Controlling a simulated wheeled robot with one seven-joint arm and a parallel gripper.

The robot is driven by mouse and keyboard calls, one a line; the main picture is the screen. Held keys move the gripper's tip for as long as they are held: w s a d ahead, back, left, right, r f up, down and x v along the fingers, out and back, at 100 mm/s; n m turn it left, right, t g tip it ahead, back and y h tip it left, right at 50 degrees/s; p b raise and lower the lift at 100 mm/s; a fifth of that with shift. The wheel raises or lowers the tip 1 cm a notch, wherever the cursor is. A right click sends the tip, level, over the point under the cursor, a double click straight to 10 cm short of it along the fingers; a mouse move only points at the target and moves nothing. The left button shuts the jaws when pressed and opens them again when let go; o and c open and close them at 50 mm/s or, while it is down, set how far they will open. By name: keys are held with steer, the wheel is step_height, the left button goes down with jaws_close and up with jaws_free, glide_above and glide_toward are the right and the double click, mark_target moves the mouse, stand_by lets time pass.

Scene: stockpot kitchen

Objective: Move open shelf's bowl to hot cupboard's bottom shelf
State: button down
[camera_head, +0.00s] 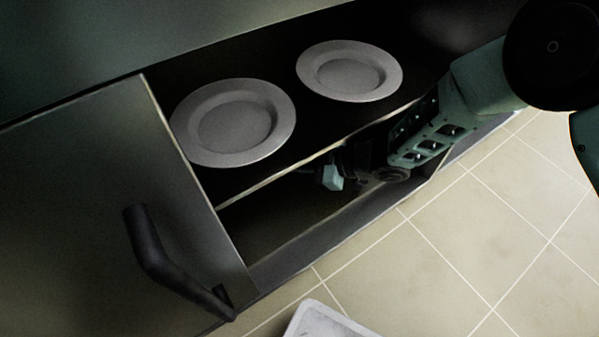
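The open cupboard (275,192) has an upper shelf and a dark bottom compartment (262,222) below it. My arm reaches in from the right, under the upper shelf. My gripper (331,177) is inside the bottom compartment, in shadow. One teal finger part shows, and the shelf edge and my wrist hide much of the rest. I cannot tell whether it is open or shut. No bowl can be clearly made out in this view.
Two grey plates, one at the left (233,122) and one at the right (350,71), lie on the upper shelf. The cupboard door (90,200) with a dark handle (165,265) is at the left. A pale tray-like object (325,322) is at the bottom edge. Tiled floor (480,235) is clear at the right.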

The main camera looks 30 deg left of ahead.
steer(key=shift+f, duration=0.85)
steer(key=shift+r, duration=0.1)
steer(key=c, duration=1.6)
jaws_free()
